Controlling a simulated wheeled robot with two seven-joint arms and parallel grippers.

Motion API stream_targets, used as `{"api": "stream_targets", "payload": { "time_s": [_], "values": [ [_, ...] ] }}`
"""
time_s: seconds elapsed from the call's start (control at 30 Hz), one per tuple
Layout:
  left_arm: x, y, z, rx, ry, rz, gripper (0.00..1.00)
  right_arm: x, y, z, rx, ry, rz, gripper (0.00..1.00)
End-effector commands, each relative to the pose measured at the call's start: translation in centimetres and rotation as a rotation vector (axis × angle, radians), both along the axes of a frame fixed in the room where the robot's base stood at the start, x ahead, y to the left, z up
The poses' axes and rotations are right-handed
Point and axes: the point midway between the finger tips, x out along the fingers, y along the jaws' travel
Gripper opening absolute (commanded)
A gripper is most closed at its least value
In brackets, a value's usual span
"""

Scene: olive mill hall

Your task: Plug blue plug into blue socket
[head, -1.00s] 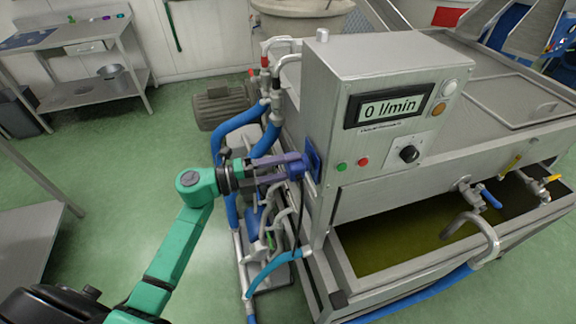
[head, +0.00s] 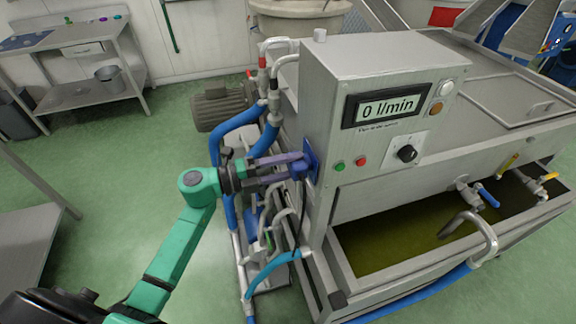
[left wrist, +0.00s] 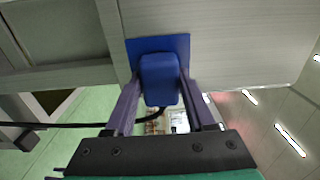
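The blue plug (head: 301,167) is between the purple fingers of my left gripper (head: 292,166), which are shut on its two sides. In the left wrist view the plug (left wrist: 160,80) stands straight in front of the square blue socket (left wrist: 140,45) and covers its middle. In the head view the socket (head: 312,158) is on the left side of the grey control box, and the plug is right up against its face. How deep the plug sits is hidden. A black cable (left wrist: 75,126) trails from the plug. My right gripper is not in view.
The control box (head: 330,80) has a display reading 0 l/min, buttons and a knob. Blue hoses (head: 237,125) and pipes stand just below and behind my gripper. A tank with green-yellow liquid (head: 400,235) is at right.

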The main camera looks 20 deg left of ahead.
Motion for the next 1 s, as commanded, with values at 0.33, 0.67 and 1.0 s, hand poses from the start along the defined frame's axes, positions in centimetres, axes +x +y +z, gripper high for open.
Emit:
{"api": "stream_targets", "payload": {
  "time_s": [0.33, 0.67, 1.0],
  "values": [
    [0.0, 0.0, 0.0, 0.0, 0.0, 0.0, 0.9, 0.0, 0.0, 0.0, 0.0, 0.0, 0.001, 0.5],
    [-0.6, 1.1, -0.3, 0.0, 0.001, 0.002, 0.9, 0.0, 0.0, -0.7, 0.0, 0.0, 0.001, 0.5],
    [-4.9, 7.8, -0.7, 0.006, 0.002, 0.0, 0.9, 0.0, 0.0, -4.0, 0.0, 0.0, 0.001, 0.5]
  ]
}}
